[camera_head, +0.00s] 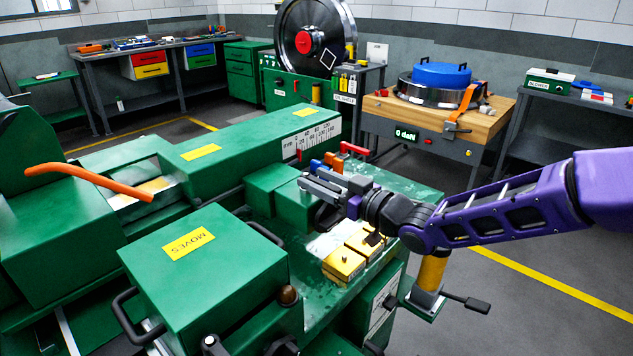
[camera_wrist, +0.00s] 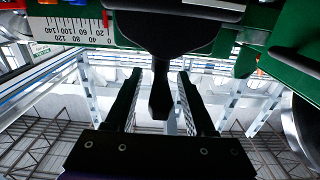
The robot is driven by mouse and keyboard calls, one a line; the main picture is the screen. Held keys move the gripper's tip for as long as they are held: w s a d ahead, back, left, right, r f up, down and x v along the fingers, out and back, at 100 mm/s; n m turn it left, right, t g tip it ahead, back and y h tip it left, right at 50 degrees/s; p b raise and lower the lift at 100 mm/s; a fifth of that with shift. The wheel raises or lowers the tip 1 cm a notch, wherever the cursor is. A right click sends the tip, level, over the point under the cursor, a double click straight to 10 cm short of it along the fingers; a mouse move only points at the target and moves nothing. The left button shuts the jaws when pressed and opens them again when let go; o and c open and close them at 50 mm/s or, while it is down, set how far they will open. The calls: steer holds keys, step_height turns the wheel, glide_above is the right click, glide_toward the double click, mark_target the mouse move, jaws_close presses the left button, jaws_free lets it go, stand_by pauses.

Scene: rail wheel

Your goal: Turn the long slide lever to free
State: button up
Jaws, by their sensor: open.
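My gripper (camera_head: 306,184) is open over the green machine bed, beside the small red and blue levers. In the wrist view my gripper (camera_wrist: 159,76) has its two dark fingers apart, with a black tapered handle (camera_wrist: 161,88) between them. A gap shows on each side of this handle, and it hangs from a wider black body. Whether it is the long slide lever I cannot tell. A red lever (camera_head: 353,149) and a blue lever (camera_head: 317,166) stand just behind the gripper. No label reading "free" is legible.
A scale plate (camera_head: 318,137) is on the long green slide housing. A green block marked MOVES (camera_head: 190,244) and yellow blocks (camera_head: 344,263) stand in front of the gripper. An orange curved bar (camera_head: 95,178) sticks out at left. Open floor lies at right.

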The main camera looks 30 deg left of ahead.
steer(key=shift+w+a, duration=0.1)
steer(key=shift+a, duration=0.25)
jaws_close()
stand_by(1.2)
